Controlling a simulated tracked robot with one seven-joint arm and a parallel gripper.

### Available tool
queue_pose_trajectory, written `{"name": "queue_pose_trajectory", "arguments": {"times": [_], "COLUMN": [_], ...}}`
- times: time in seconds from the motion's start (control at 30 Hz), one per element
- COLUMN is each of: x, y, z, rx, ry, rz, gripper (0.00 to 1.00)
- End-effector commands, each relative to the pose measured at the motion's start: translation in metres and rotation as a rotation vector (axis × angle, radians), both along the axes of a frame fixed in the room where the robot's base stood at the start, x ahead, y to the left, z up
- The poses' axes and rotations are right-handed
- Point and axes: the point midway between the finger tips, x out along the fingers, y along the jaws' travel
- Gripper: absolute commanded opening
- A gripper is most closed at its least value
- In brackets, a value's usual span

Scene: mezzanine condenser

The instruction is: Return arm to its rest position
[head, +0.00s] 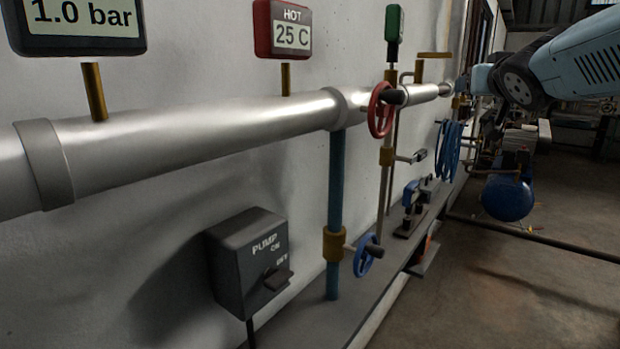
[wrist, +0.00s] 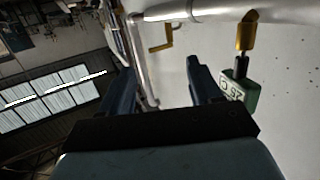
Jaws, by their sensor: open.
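My arm (head: 580,65) reaches in from the upper right in the head view, out past the far part of the wall pipe. Its gripper end is small and dark there, hard to make out from the things behind. In the wrist view my gripper (wrist: 162,76) shows two dark fingers standing apart, open, with nothing held between them. The silver pipe (wrist: 185,12) and a yellow lever (wrist: 163,45) show beyond the fingertips. A green gauge (wrist: 238,92) is right of the right finger, apart from it.
The silver pipe (head: 220,137) runs along the wall with a red handwheel (head: 379,108), a blue handwheel (head: 367,255) and a green gauge (head: 394,24). A pump switch box (head: 247,262) is below. Floor at right is mostly clear.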

Motion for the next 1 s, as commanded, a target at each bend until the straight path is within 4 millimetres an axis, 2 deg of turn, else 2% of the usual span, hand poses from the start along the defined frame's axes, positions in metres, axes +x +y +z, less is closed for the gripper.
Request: {"name": "queue_pose_trajectory", "arguments": {"times": [0.27,0.4,0.5,0.6,0.7,1.0], "x": [-0.078,-0.127,-0.159,-0.184,-0.198,-0.204], "y": [0.027,0.054,0.074,0.089,0.098,0.102], "z": [-0.105,-0.158,-0.186,-0.205,-0.215,-0.219], "rx": [0.045,0.066,0.078,0.085,0.091,0.093], "ry": [0.402,0.628,0.762,0.86,0.916,0.94], "rz": [-0.07,-0.02,0.037,0.089,0.125,0.14], "gripper": [0.63,0.63,0.63,0.63,0.63,0.63]}}
